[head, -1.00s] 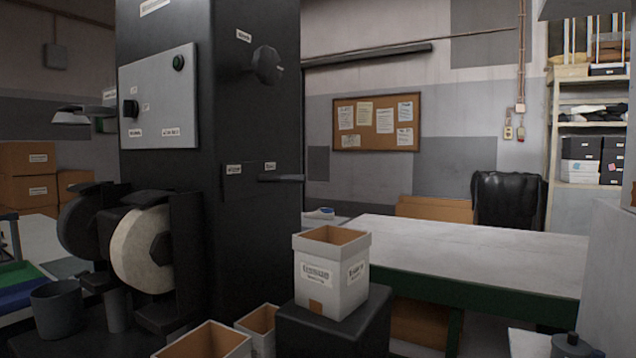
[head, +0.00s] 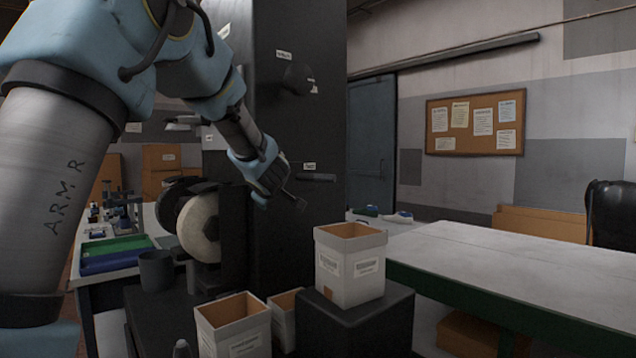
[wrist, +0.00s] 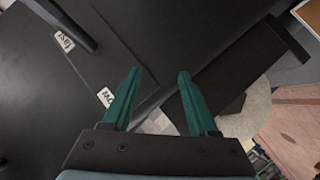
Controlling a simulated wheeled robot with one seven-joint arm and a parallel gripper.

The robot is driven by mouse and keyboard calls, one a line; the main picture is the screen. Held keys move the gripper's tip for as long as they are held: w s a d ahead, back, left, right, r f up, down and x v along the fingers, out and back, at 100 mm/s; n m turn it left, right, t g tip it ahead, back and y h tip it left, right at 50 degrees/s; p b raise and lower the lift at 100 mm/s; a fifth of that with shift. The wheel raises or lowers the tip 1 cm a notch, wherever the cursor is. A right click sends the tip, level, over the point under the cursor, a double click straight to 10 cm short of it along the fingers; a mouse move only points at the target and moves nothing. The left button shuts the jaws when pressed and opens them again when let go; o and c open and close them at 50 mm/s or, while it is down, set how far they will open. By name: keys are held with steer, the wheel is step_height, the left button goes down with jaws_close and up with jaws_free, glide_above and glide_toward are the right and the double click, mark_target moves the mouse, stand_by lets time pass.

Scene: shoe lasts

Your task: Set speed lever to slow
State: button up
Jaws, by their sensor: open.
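The speed lever (head: 318,178) is a dark bar sticking out from the side of the tall black machine (head: 300,130). In the wrist view the lever (wrist: 68,20) is at the upper left, beside a small white label (wrist: 64,41) that seems to read "fast". A second label (wrist: 106,97), seemingly "slow", is near my left finger. My gripper (head: 299,203) is in front of the machine, just left of and below the lever in the head view. In the wrist view my green fingers (wrist: 158,73) are spread, with nothing between them; the lever is outside them.
A round knob (head: 298,78) is higher on the machine. A grinding wheel (head: 198,228) is at its left. A white box (head: 349,268) stands on a black block (head: 385,318) below my gripper, with open boxes (head: 234,325) beside it. A long bench (head: 510,258) extends right.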

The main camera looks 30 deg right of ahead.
mark_target(318, 180)
steer(key=s+d+r+n, duration=0.2)
steer(key=d, duration=0.2)
steer(key=s+d+r+n+t+y, duration=0.1)
steer(key=s+d+r+n, duration=0.1)
steer(key=d, duration=0.3)
steer(key=s+d+r+n+y, duration=0.1)
steer(key=s+d+r+n, duration=0.1)
steer(key=d, duration=0.3)
steer(key=shift+s+d+r+t, duration=0.1)
steer(key=shift+s+r+t, duration=0.1)
steer(key=shift+t, duration=0.1)
steer(key=shift+n, duration=0.3)
steer(key=p+x, duration=0.4)
steer(key=x, duration=0.6)
steer(key=shift+w+d, duration=0.1)
steer(key=shift+w, duration=0.25)
jaws_close()
steer(key=shift+f, duration=0.1)
